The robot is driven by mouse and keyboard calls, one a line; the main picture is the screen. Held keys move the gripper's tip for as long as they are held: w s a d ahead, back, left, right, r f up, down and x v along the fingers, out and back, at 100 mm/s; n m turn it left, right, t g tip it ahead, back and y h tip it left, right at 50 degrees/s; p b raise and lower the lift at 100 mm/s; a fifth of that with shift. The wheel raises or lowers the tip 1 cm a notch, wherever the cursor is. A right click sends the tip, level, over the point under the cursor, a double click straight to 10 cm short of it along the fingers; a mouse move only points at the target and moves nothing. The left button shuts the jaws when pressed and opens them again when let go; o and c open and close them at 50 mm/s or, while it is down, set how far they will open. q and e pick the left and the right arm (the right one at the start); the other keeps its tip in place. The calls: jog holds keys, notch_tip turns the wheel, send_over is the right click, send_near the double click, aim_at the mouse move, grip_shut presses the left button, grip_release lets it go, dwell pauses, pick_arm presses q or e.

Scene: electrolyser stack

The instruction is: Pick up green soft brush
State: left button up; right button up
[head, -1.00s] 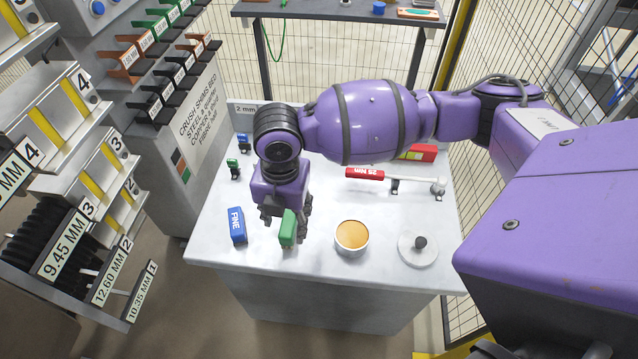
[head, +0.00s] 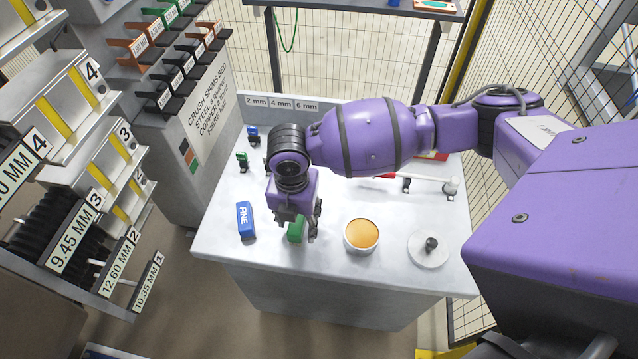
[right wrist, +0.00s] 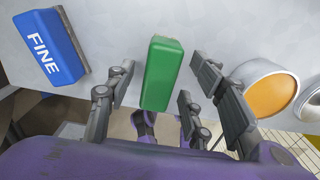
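The green brush (head: 296,233) is a small green block near the front edge of the white table, partly hidden under my right gripper (head: 297,220). In the right wrist view the green brush (right wrist: 162,72) lies between the two sides of my right gripper (right wrist: 165,82). The fingers are spread with a gap on each side, and it is not gripped. The blue FINE brush (head: 245,221) stands just left of it and also shows in the right wrist view (right wrist: 46,50). My left gripper is not in view.
The white table (head: 225,262) also holds a round tin with orange contents (head: 362,235) right of the green brush, and a grey disc with a black knob (head: 429,250). A torque wrench (head: 430,184) lies behind. A rack with numbered slots (head: 85,205) stands left.

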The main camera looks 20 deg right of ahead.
jog(key=shift+w+r, duration=0.15)
grip_shut()
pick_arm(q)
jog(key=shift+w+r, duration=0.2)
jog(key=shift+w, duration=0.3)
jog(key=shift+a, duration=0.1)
pick_arm(e)
jog(key=shift+r, duration=0.1)
jog(key=shift+r, duration=0.25)
notch_tip(320, 180, up, 2)
jog(key=shift+r, duration=0.1)
jog(key=s+r, duration=0.2)
jog(key=r, duration=0.1)
jog(key=s+r+p, duration=0.1)
jog(key=s+r, duration=0.1)
jog(key=shift+a+r, duration=0.25)
jog(key=shift+a, duration=0.15)
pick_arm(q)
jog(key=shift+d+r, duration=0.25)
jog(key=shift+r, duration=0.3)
pick_arm(e)
jog(key=s+a+r, duration=0.1)
jog(key=s+r, duration=0.3)
jog(key=s, duration=0.6)
jog(key=shift+a+r, duration=0.25)
jog(key=shift+a, duration=0.05)
